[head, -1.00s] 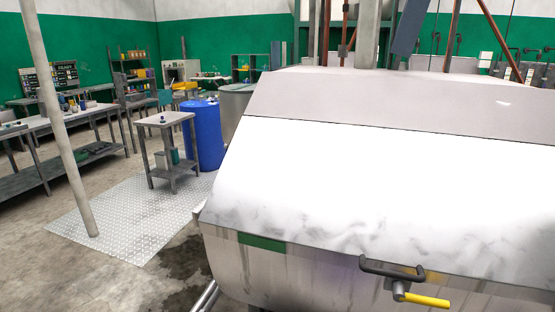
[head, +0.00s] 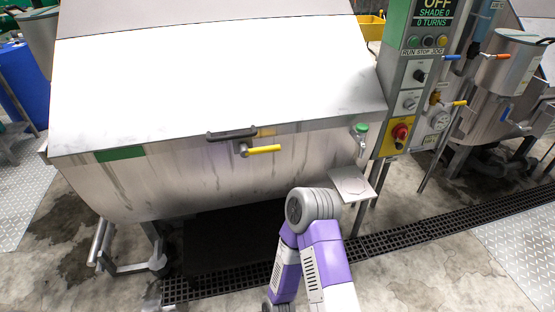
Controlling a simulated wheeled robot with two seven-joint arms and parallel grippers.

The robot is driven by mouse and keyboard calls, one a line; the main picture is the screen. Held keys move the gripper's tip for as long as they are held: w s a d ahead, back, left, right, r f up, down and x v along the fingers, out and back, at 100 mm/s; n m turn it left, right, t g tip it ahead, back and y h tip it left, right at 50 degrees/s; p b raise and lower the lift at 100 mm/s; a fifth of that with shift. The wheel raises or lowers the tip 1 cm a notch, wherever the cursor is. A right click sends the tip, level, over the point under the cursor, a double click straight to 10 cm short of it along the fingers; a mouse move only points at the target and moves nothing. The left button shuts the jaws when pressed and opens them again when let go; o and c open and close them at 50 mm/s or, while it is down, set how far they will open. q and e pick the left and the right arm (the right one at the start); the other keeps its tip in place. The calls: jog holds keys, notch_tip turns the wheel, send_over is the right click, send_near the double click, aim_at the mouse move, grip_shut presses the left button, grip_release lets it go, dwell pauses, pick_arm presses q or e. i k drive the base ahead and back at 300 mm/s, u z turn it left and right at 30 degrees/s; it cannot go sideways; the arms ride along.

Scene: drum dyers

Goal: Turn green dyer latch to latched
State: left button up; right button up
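The green dyer is a large steel tank (head: 220,185) with a white sloping lid (head: 215,80) and a green label strip (head: 119,154) on its front left. A latch with a yellow handle (head: 264,149) is mounted on the front, just under a dark bar handle (head: 232,134). The yellow handle points to the right, roughly level. One of my purple and grey arms rises at the bottom, in front of the tank and right of the latch. Neither of my grippers shows.
A control panel (head: 425,60) with buttons and a red knob (head: 400,132) stands right of the tank. A small shelf (head: 352,182) juts out below a green-topped valve (head: 361,129). A floor grate (head: 420,232) runs in front. Another steel vessel (head: 505,85) stands at the right.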

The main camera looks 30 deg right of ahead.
aim_at(245, 151)
jog(key=z, duration=0.2)
jog(key=i, duration=0.5)
jog(key=u, duration=3.25)
jog(key=k, duration=2.35)
jog(key=z, duration=0.75)
